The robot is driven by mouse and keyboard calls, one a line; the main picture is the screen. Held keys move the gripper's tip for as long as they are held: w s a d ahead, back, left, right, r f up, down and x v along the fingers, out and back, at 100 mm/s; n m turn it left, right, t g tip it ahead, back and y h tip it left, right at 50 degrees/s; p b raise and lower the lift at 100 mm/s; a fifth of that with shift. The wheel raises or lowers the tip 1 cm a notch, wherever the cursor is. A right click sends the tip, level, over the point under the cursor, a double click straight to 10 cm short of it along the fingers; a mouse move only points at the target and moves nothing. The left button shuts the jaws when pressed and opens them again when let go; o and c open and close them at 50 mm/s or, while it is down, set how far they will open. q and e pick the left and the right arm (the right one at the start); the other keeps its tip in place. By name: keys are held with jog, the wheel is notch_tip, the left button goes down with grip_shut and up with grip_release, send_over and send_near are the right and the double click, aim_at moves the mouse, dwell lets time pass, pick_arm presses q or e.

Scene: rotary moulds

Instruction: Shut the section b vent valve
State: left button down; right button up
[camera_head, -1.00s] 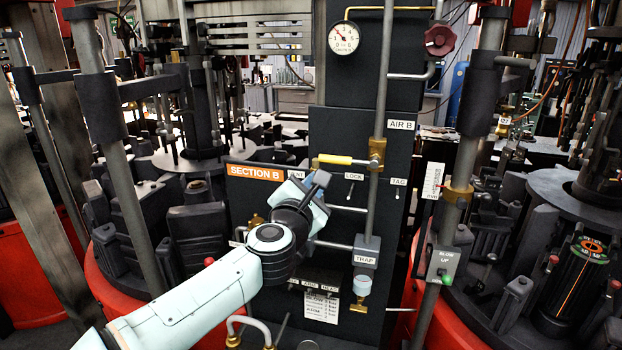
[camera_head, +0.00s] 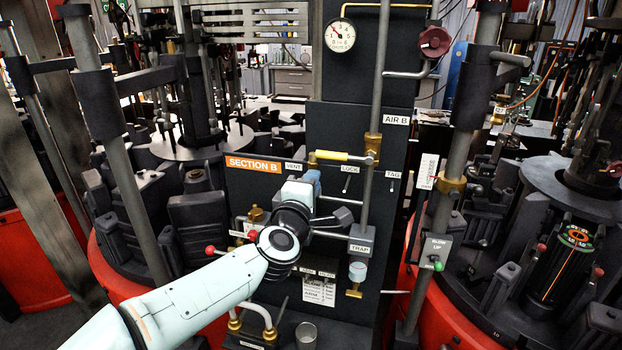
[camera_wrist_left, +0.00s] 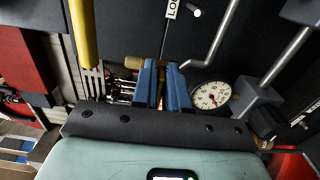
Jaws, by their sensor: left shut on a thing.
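The orange SECTION B sign (camera_head: 252,164) is on the dark panel, with the white VENT label (camera_head: 293,167) to its right. My left gripper (camera_head: 313,178) is at the panel just below and right of that label. In the left wrist view its two blue fingers (camera_wrist_left: 163,87) are close together, shut on a small part at a brass fitting (camera_wrist_left: 134,62). I take this part for the vent valve's handle; it is mostly hidden by the fingers, and my wrist covers it in the head view. My right gripper is not in view.
A yellow lever (camera_head: 338,156) lies level just above my gripper, joined to a brass valve (camera_head: 373,146) on the AIR B pipe. The TRAP block (camera_head: 361,241) is below right. Red-tipped levers (camera_head: 210,250) stand left of my wrist. A round gauge (camera_head: 341,36) is above.

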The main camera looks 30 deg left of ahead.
pick_arm(q)
jog(key=shift+f+m, duration=0.1)
jog(key=shift+m, duration=0.5)
jog(key=c, duration=1.2)
grip_release()
jog(key=shift+c, duration=0.2)
jog(key=shift+s, duration=0.15)
jog(key=v, duration=1.3)
jog(key=shift+b, duration=0.35)
